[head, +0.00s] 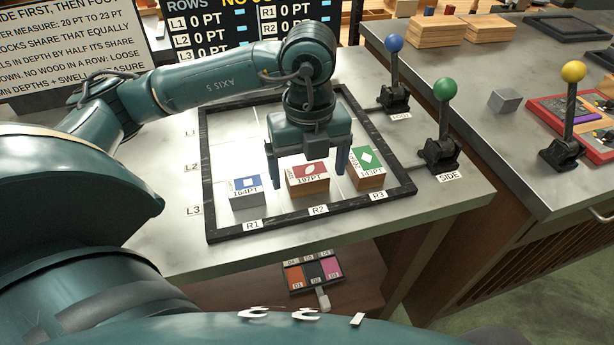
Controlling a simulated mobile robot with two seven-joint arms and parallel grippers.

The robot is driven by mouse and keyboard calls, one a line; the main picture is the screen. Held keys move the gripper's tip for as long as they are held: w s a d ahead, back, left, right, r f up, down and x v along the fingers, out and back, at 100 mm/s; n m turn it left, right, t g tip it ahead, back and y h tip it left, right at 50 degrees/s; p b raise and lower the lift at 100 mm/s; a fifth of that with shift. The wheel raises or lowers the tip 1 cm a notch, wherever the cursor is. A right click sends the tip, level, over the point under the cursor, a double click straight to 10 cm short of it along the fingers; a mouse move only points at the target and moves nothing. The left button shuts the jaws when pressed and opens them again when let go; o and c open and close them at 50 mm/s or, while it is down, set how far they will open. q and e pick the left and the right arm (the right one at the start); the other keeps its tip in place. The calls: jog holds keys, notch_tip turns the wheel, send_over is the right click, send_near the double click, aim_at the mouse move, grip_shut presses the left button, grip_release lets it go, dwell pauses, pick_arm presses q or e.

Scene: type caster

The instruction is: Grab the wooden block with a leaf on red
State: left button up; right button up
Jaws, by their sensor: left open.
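The wooden block with a white leaf on red (308,180) stands in the front row of the black-framed tray (321,223), in the middle column marked R2. Its label reads 107PT. My left gripper (306,177) points down over it, open. One finger is at the block's left and the other at its right, by the green block. I cannot tell whether the fingers touch the block. My right gripper is not in view.
A grey block with a blue top (247,192) stands to the left, and a wooden block with a green top (366,169) close to the right. Levers with a blue knob (394,44), a green knob (445,89) and a yellow knob (573,71) rise at the right.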

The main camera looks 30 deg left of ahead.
pick_arm(q)
jog(key=shift+f, duration=1.25)
jog(key=shift+c, duration=0.6)
jog(key=c, duration=0.9)
jog(key=shift+c, duration=0.2)
